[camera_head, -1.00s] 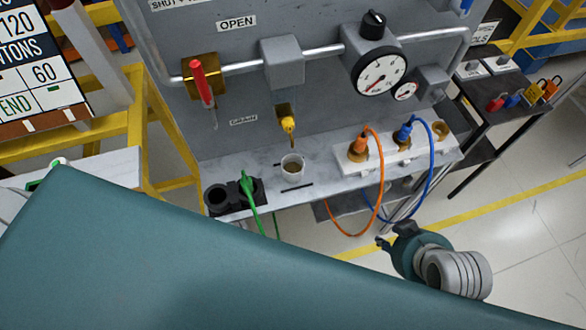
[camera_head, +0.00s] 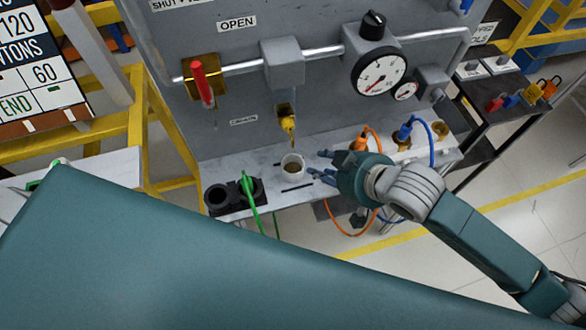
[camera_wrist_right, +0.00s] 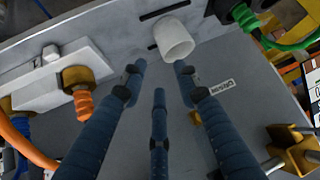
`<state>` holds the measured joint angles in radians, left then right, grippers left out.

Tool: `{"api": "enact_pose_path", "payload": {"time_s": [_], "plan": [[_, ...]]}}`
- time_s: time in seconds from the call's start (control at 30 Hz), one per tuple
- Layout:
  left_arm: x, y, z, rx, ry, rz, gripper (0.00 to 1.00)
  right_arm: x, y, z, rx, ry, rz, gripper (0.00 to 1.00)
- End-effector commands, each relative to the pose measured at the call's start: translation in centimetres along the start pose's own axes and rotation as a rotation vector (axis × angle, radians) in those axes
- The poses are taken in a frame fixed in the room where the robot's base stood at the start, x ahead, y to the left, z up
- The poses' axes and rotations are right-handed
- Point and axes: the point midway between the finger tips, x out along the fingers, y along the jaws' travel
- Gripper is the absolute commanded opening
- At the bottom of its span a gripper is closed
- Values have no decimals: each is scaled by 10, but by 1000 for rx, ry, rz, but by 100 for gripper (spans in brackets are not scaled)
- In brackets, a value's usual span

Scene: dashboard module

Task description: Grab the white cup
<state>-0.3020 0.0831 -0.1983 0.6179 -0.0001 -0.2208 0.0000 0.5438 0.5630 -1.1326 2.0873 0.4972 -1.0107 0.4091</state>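The white cup (camera_head: 293,166) stands upright on the grey shelf (camera_head: 262,174) under the yellow drain spout, with brownish contents inside. My right gripper (camera_head: 322,168) is just to the right of the cup, its fingers spread and pointing at it, with a small gap left between. In the right wrist view the cup (camera_wrist_right: 174,38) is beyond the fingertips (camera_wrist_right: 160,75), near the right finger, and nothing is between the fingers. My left gripper does not show clearly; a large teal part of my own body covers the lower left of the head view.
The yellow spout (camera_head: 287,122) hangs just above the cup. A black holder (camera_head: 219,197) with a green cable (camera_head: 249,195) is left of it. Orange (camera_head: 361,141) and blue (camera_head: 404,132) plugs with looping cables stand on a white block close behind my right gripper.

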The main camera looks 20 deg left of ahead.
Motion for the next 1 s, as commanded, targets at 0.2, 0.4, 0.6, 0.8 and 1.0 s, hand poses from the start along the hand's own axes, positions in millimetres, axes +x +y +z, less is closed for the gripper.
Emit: {"api": "enact_pose_path", "payload": {"time_s": [0.2, 0.4, 0.6, 0.8, 1.0], "plan": [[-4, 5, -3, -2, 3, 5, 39, 32, -1, -1, -1, 0, 0, 31], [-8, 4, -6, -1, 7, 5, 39, 46, -2, -2, -1, -1, 0, 31], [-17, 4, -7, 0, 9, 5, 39, 76, -4, -4, -1, 0, 1, 31], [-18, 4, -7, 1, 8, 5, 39, 90, -4, -3, -3, 2, 0, 31], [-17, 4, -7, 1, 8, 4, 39, 91, -4, -2, -3, 2, 0, 29]]}}
